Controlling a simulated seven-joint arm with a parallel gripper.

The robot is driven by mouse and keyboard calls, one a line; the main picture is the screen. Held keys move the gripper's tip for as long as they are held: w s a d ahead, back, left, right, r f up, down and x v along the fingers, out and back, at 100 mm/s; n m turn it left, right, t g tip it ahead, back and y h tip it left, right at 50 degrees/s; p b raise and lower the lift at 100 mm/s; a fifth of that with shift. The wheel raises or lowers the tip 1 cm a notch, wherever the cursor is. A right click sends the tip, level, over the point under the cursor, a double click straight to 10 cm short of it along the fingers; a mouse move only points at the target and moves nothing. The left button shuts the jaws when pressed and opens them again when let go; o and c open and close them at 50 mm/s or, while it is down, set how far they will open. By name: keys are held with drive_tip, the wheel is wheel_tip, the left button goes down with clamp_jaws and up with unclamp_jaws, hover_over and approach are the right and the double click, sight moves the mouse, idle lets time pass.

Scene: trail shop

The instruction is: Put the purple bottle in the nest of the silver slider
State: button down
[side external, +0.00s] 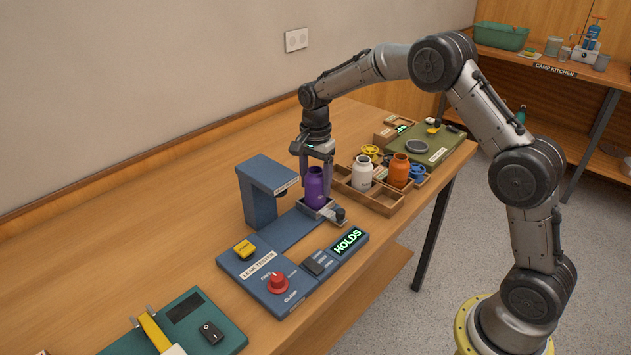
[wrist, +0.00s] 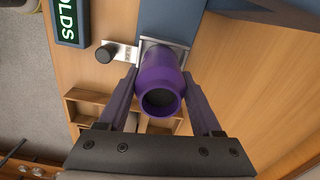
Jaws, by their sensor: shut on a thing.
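The purple bottle (side external: 316,188) is upright with its open mouth toward the wrist camera; it also shows in the wrist view (wrist: 158,78). My gripper (side external: 315,172) is shut on it, one finger on each side (wrist: 160,82). The silver slider (side external: 331,215) is directly below the bottle, with a dark knob at one end; its plate and nest edge show in the wrist view (wrist: 124,53). The bottle's base is at the nest, but the bottle and slider walls hide whether it is fully seated.
The blue leak tester (side external: 262,200) stands left of the bottle, with its overhanging head close by. Its front panel has a red knob (side external: 277,282) and a lit "HOLDS" display (side external: 348,241). A wooden tray (side external: 385,207) with white (side external: 362,172) and orange (side external: 399,170) bottles is close on the right.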

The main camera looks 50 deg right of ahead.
drive_tip(key=shift+f, duration=0.1)
idle(0.3)
unclamp_jaws()
drive_tip(key=shift+r, duration=4.15)
